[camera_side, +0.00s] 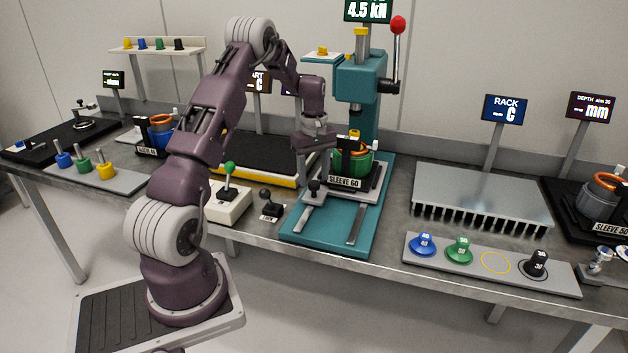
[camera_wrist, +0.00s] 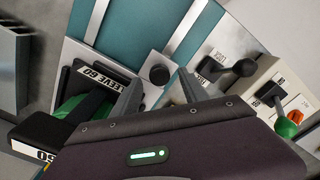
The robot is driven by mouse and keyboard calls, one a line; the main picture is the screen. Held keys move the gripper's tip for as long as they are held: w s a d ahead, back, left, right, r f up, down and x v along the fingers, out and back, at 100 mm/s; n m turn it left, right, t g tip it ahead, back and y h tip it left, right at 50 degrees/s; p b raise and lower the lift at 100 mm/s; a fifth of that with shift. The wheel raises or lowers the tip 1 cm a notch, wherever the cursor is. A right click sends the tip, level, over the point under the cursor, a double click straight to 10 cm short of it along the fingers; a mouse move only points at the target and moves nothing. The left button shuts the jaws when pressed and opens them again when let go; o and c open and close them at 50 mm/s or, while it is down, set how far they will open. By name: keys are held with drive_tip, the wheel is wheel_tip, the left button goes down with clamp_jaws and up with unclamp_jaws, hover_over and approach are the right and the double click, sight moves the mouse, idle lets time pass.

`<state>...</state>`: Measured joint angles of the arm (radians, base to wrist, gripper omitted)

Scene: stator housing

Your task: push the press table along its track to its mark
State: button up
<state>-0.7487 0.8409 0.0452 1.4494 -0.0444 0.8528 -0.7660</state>
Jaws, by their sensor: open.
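The press table (camera_side: 345,194) is a light metal plate on two rails over the teal press base (camera_side: 329,232). It carries a black holder labelled SLEEVE 60 (camera_side: 345,183) with a green housing (camera_side: 359,161) and an orange ring. A black knob (camera_side: 314,188) stands at the table's front left corner; the wrist view also shows this knob (camera_wrist: 159,74). My gripper (camera_side: 316,172) is open just above the knob. In the wrist view its fingertips (camera_wrist: 162,84) are either side of the knob; contact cannot be told. I cannot make out the track mark.
The teal press head (camera_side: 362,75) with its red-balled lever stands behind the table. Left are a black lever (camera_side: 270,204) and a control box (camera_side: 229,203) with a green-knobbed stick. Right are a slotted rack (camera_side: 482,195) and a peg tray (camera_side: 490,264). The front rails are clear.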

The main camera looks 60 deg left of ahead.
wheel_tip(320, 180, down, 2)
drive_tip(key=shift+f, duration=0.1)
drive_tip(key=shift+c, duration=0.2)
clamp_jaws()
idle(1.3)
